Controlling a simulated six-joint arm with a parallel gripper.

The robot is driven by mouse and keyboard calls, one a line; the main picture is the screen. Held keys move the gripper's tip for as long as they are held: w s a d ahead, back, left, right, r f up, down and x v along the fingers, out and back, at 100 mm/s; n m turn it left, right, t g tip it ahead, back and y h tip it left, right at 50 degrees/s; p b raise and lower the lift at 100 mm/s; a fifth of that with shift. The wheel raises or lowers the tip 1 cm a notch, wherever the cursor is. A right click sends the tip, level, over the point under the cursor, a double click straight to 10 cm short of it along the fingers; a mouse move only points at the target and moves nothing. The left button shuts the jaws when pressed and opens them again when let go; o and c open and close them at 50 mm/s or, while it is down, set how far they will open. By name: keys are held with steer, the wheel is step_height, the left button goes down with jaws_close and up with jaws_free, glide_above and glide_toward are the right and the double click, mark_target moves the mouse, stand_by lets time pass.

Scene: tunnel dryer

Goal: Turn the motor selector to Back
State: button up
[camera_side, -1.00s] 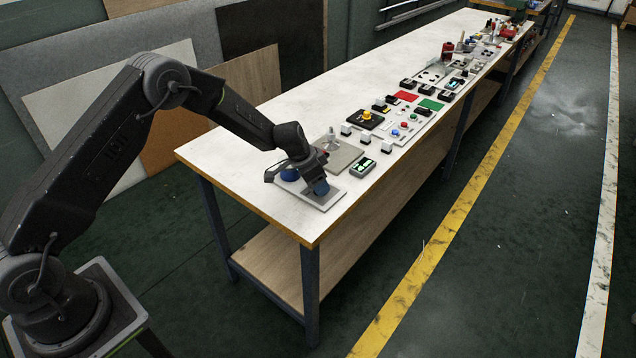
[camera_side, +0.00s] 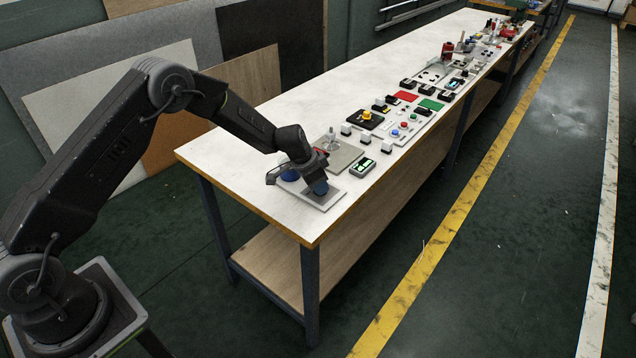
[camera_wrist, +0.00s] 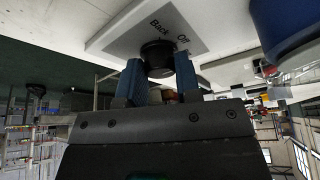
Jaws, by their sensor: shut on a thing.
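The motor selector is a round black knob (camera_wrist: 157,56) on a light grey plate (camera_wrist: 118,38), with "Back" and "Off" printed beside the knob in the wrist view. My gripper (camera_wrist: 159,72) has its two blue fingers shut on the knob, one on each side. In the side view the same plate (camera_side: 322,205) lies at the near end of the white table, and my gripper (camera_side: 318,187) reaches down onto it. The knob is hidden there behind my gripper. I cannot tell which mark the knob points to.
A blue round part (camera_side: 290,174) sits just left of my gripper; it also shows large in the wrist view (camera_wrist: 285,25). A green-lit box (camera_side: 362,167) and a grey plate with a joystick-like stick (camera_side: 331,140) stand close by. Several more controls line the table behind.

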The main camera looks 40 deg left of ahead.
steer(key=n+y, duration=0.1)
steer(key=n, duration=0.1)
steer(key=n+y, duration=0.1)
steer(key=n, duration=0.2)
steer(key=shift+d+t, duration=0.15)
steer(key=shift+t, duration=0.15)
steer(key=shift+d+n+y, duration=0.15)
steer(key=shift+n+y, duration=0.65)
steer(key=shift+n, duration=1.5)
steer(key=o, duration=0.9)
steer(key=shift+r, duration=0.1)
steer(key=v, duration=1.3)
steer(key=shift+w+d+r, duration=0.1)
steer(key=shift+d+r, duration=0.05)
steer(key=shift+r, duration=0.25)
